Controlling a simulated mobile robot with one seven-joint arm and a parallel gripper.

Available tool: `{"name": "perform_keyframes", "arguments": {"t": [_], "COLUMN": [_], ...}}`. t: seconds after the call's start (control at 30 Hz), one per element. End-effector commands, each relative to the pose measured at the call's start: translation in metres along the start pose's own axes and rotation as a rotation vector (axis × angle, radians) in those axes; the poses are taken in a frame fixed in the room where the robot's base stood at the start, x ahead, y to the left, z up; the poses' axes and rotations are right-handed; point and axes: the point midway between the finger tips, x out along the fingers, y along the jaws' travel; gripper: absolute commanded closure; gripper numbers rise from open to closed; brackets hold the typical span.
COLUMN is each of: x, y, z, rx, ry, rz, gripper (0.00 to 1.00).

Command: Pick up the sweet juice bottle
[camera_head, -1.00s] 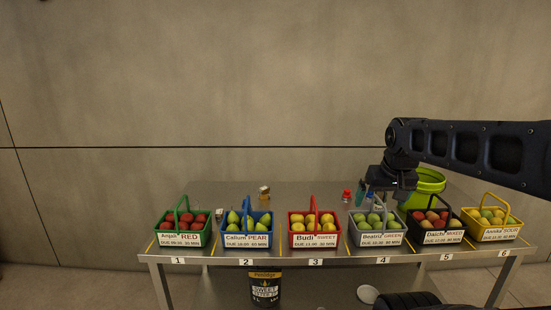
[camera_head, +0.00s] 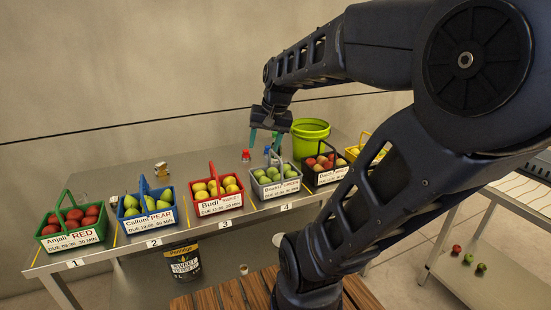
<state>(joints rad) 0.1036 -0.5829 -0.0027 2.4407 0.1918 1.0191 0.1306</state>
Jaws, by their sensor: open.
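My gripper (camera_head: 265,140) is in the camera_head view above the back of the metal table, behind the grey basket. Its teal fingers point down and are apart, with nothing seen held. A small red-topped item (camera_head: 246,155) stands on the table just left of the fingers. A small blue item (camera_head: 267,150) shows just below, between the fingers. A small bottle-like item with a yellowish top (camera_head: 161,169) stands farther left. I cannot tell which of these is the sweet juice bottle; no label is readable.
Labelled fruit baskets line the table's (camera_head: 215,160) front edge, including Budi SWEET (camera_head: 219,205) and the grey basket (camera_head: 275,190). A lime-green bucket (camera_head: 309,134) stands right of my gripper. A side table (camera_head: 500,285) with loose fruit is at right. The table's back left is mostly clear.

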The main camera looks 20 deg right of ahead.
Motion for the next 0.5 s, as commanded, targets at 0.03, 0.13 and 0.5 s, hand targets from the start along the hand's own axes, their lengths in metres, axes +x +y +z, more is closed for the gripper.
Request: {"name": "perform_keyframes", "arguments": {"t": [0.03, 0.13, 0.5], "x": [0.003, 0.007, 0.028], "y": [-0.001, -0.005, -0.002], "z": [-0.012, -0.033, -0.124], "rx": [0.065, 0.201, 0.696], "ry": [-0.027, -0.077, -0.257], "rz": [-0.018, -0.062, -0.23], "gripper": [0.44, 0.44, 0.44]}}
